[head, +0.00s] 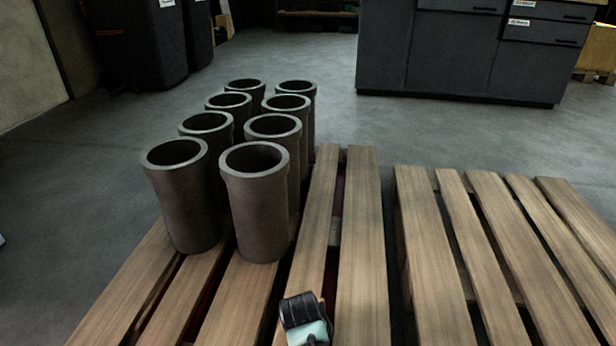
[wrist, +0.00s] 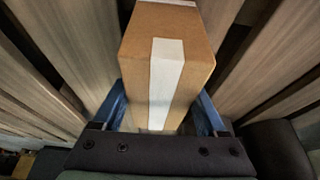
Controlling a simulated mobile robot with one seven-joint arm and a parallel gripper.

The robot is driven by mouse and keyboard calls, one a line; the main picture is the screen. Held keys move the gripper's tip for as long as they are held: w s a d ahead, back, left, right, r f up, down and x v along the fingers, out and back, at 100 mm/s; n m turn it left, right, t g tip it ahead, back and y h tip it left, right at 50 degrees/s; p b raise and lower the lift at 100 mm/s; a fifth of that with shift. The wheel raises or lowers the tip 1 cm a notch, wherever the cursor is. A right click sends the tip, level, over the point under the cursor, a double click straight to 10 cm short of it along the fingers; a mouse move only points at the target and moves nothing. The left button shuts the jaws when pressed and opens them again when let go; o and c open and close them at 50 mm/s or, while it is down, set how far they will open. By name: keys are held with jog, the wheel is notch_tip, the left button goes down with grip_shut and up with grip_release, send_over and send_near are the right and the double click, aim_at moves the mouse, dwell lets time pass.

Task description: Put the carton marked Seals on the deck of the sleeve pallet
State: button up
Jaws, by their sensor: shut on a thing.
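My gripper (wrist: 160,98) is shut on a brown cardboard carton (wrist: 195,50) in the wrist view, with a blue finger on each side. A white strip runs down the carton's near faces; no Seals marking can be read. The carton does not show in the head view, where a small dark and teal part of my arm is at the bottom edge. The sleeve pallet (head: 360,240) is the left wooden pallet, with several dark sleeves (head: 258,205) standing in two rows on its left part. Wooden slats show around the carton in the wrist view; I cannot tell whether it touches them.
A second, bare wooden pallet (head: 490,250) stands to the right, across a narrow dark gap. The sleeve pallet's right slats are clear. A grey drawer cabinet (head: 450,50) is at the back right, dark bins (head: 135,40) at the back left. Grey floor lies between.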

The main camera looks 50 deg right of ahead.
jog(key=shift+r, duration=0.1)
jog(key=shift+f, duration=0.2)
jog(key=o, duration=1.6)
jog(key=shift+c, duration=0.2)
jog(key=p+v, duration=0.9)
jog(key=v, duration=0.3)
jog(key=shift+r, duration=0.15)
